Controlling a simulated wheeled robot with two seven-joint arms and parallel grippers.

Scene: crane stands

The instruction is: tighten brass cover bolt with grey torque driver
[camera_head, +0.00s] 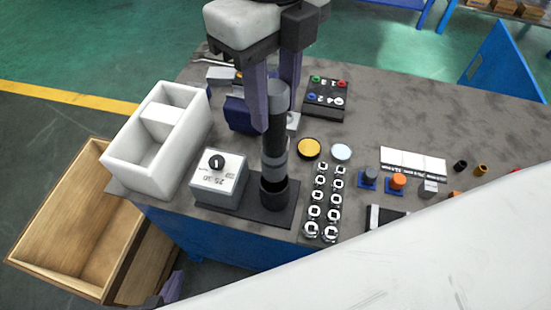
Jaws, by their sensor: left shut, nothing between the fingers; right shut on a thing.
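My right gripper (273,122) comes down from the top of the view, shut on the upright torque driver (275,138). The driver has a grey top, a black body and a grey band low down. Its lower end is at a black round socket (272,196) on a dark base; I cannot tell how deep it sits. My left gripper (172,287) shows only partly at the bottom left, low beside the table, shut and empty. A small brass-coloured cylinder (480,170) stands at the right; I cannot tell whether it is the cover bolt.
A dial box (218,178) stands beside the socket. A white divided bin (126,163) is at the table's left edge, above a wooden crate (84,210). Black-and-white round pieces (321,197) form two rows. A button box (327,92) and dark blue block (237,114) lie behind.

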